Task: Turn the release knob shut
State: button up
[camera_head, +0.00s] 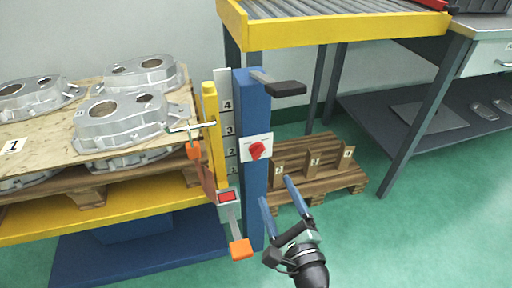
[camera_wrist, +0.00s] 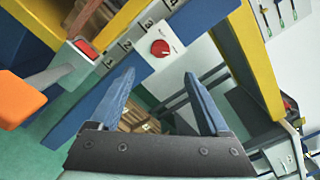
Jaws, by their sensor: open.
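The release knob (camera_head: 257,150) is a red rotary knob on a white square plate, fixed to the front of a blue post (camera_head: 255,195). In the wrist view the red knob (camera_wrist: 160,48) shows ahead, between and beyond the fingertips. My gripper (camera_head: 277,190) is open and empty, with two blue fingers. It is below and slightly to the right of the knob in the head view, apart from it. In the wrist view my gripper (camera_wrist: 160,75) has its fingers spread wide on either side of the knob's line.
A grey box with a red button (camera_head: 228,197) and an orange-ended lever (camera_head: 240,248) sit left of the post. A black handle (camera_head: 285,88) juts out above the knob. Castings (camera_head: 125,120) lie on a pallet at left. A roller table (camera_head: 340,28) stands behind.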

aim_at(259, 156)
jog(key=b+x, duration=0.3)
jog(key=x, duration=0.9)
jog(key=shift+w, duration=0.1)
jog(key=shift+c, duration=0.2)
grip_shut()
